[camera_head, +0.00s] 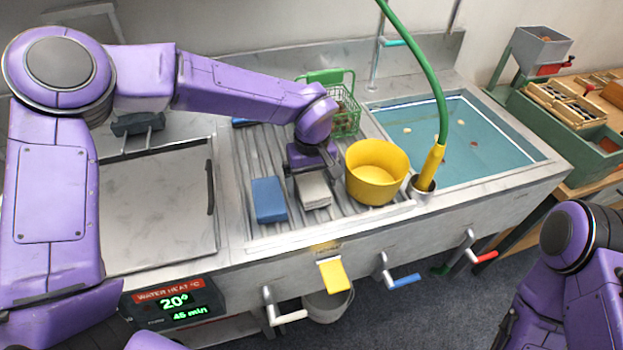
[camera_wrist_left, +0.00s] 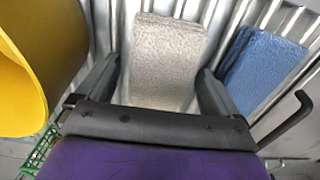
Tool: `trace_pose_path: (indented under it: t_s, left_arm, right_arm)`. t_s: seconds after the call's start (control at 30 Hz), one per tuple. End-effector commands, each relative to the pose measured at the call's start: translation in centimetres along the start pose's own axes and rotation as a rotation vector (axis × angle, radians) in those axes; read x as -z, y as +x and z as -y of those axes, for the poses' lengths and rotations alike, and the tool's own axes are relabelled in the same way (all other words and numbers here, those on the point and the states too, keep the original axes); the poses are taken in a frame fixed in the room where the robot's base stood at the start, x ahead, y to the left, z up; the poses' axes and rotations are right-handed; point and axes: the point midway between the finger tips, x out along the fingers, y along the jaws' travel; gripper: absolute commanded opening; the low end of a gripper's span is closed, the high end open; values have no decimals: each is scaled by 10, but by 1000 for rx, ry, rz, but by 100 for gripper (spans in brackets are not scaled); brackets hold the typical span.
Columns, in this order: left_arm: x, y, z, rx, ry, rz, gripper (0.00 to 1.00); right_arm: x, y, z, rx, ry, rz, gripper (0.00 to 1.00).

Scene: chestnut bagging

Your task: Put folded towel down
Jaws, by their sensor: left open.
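A grey-white folded towel (camera_head: 313,191) lies on the ribbed metal drainboard (camera_head: 262,231), between a blue folded cloth and a yellow bucket. In the left wrist view the towel (camera_wrist_left: 165,60) lies flat between the two fingers. My left gripper (camera_head: 312,180) is right above and behind the towel, pointing down, with its jaws open. In the left wrist view the gripper (camera_wrist_left: 160,85) shows one dark finger on each side of the towel, with a gap at least on the right side. My right gripper is not in view; only my right arm shows.
The blue cloth (camera_head: 269,199) lies close left of the towel and the yellow bucket (camera_head: 377,172) stands close right. A green wire basket (camera_head: 345,118) is behind. A water-filled basin (camera_head: 480,125) with a green hose (camera_head: 424,62) is to the right. A lidded metal section (camera_head: 150,205) is to the left.

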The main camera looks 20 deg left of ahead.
Motion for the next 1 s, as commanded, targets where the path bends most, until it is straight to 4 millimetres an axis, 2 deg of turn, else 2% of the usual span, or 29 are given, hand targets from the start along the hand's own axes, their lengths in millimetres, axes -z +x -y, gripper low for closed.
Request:
trace_pose_path:
  t_s: [0.17, 0.5, 0.6, 0.73, 1.0]
  left_arm:
    - [0, -12, 0, -3, -2, -1, 95]
    - [0, -96, 0, -4, -2, -2, 95]
    - [1, -112, 0, -1, -2, -1, 95]
    - [0, -123, 0, -1, 0, 0, 95]
    - [0, -124, 0, 0, 0, 0, 95]
  right_arm:
    - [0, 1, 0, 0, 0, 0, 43]
    - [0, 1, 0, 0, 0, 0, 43]
    - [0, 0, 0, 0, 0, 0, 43]
    - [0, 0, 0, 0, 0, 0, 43]
    - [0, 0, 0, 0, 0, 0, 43]
